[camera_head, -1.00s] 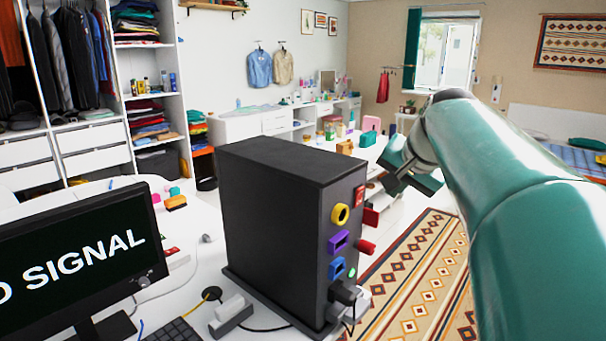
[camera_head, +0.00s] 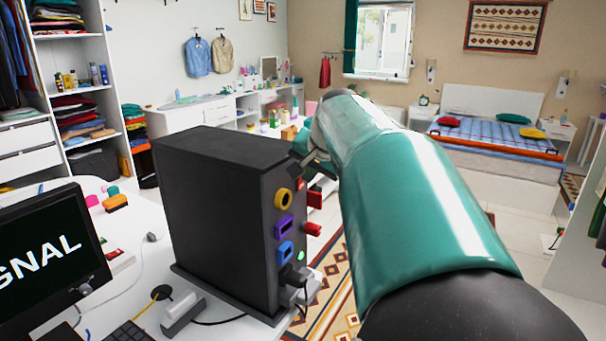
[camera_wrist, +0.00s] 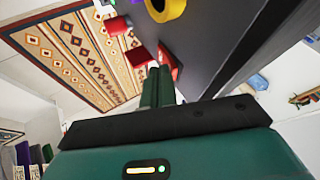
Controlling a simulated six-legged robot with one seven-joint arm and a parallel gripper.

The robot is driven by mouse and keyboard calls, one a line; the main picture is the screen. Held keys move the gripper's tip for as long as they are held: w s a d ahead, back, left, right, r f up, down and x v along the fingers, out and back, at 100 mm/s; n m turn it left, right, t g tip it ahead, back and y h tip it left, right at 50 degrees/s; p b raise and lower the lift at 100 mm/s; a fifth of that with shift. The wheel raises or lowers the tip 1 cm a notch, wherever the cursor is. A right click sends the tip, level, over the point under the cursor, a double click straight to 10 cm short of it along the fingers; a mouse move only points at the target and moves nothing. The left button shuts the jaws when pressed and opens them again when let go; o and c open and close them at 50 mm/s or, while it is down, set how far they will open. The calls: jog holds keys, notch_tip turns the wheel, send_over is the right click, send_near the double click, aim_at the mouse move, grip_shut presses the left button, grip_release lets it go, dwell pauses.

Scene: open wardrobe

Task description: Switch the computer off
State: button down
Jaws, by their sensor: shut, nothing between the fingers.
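In the head view my arm partly hides the gripper. The monitor (camera_head: 50,255) reads "...GNAL".
A red plug (camera_head: 312,229) and a black plug (camera_head: 295,275) with a cable stick out from the panel. A white power strip (camera_head: 183,313) and keyboard (camera_head: 130,332) lie by the tower. A patterned rug (camera_head: 335,290) covers the floor beyond the desk.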

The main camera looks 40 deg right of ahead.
jog(key=shift+w+a+r, duration=0.1)
jog(key=shift+w, duration=0.2)
jog(key=shift+r, duration=0.8)
